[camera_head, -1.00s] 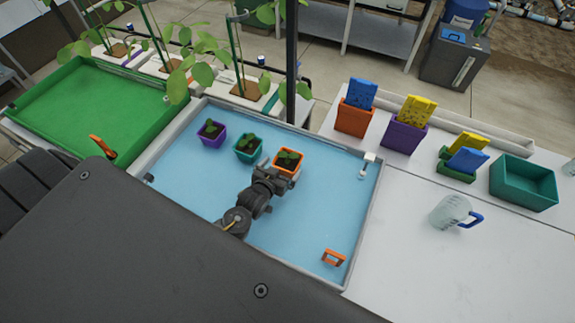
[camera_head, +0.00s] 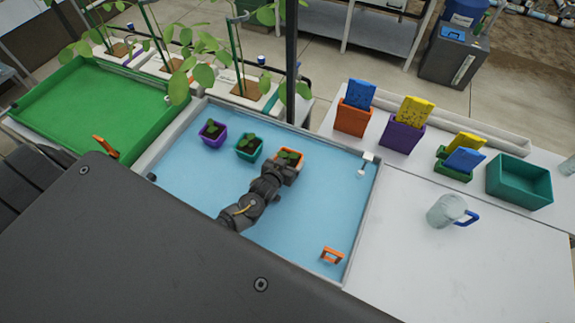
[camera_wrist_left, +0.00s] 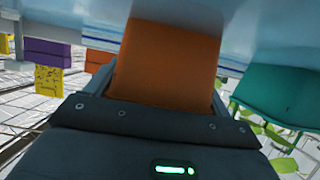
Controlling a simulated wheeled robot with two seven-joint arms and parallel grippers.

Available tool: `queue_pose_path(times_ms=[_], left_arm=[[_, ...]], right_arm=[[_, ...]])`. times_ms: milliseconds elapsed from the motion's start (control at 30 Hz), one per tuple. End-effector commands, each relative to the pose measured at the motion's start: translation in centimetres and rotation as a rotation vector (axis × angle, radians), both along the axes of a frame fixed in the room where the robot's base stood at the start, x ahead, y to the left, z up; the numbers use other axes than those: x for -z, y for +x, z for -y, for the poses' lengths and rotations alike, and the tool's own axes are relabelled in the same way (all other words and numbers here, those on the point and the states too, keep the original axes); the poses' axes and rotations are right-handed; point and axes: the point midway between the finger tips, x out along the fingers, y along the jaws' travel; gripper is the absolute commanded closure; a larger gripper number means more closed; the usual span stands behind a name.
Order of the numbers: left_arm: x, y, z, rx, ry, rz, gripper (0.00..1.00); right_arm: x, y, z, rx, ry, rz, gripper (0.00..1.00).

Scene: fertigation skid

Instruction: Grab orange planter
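The orange planter (camera_head: 290,153) with a green seedling stands on the blue floor of the shallow tray (camera_head: 372,215). My left gripper (camera_head: 287,172) is at its near side and covers most of its front. In the left wrist view the planter's orange wall (camera_wrist_left: 167,65) lies between the two fingers, which are spread about its width. I cannot tell whether they press on it. The teal planter (camera_head: 249,147) is just left of it and shows at the right of the wrist view (camera_wrist_left: 278,92). The purple planter (camera_head: 212,132) is farther left.
A green tray (camera_head: 85,105) is at the left. On the white table at right are a jug (camera_head: 446,210), a teal bin (camera_head: 520,182) and several coloured holders. The blue floor right of the gripper is clear.

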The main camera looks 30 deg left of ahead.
Motion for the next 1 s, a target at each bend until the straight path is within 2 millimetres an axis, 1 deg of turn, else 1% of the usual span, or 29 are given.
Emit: queue_pose_path(times_ms=[33, 100, 367, 533, 667, 767, 1000], left_arm=[[0.0, 0.0, 0.0, 0.000, 0.000, -0.001, 0.38], [0.0, 0.0, 0.0, 0.000, 0.001, -0.001, 0.47], [-0.1, 0.0, -0.1, -0.001, 0.000, 0.001, 0.47], [-1.0, 0.1, -0.1, -0.001, 0.000, 0.003, 0.47], [-2.9, 0.0, -0.1, 0.000, 0.000, 0.004, 0.47], [-4.4, -1.3, 0.6, 0.001, -0.002, 0.002, 0.47], [-9.2, -5.0, 2.3, 0.000, -0.005, 0.003, 0.47]], right_arm=[[0.0, 0.0, 0.0, 0.000, 0.000, 0.000, 1.00], [0.0, 0.0, 0.0, 0.000, 0.000, 0.000, 1.00], [0.0, 0.0, 0.0, 0.000, 0.000, 0.000, 1.00], [0.1, 0.0, 0.0, 0.000, 0.000, 0.001, 1.00], [0.2, 0.1, 0.0, 0.000, 0.000, 0.001, 1.00], [0.6, 0.0, 0.0, 0.000, 0.000, 0.001, 1.00], [1.8, 0.1, 0.0, 0.000, 0.000, 0.002, 1.00]])
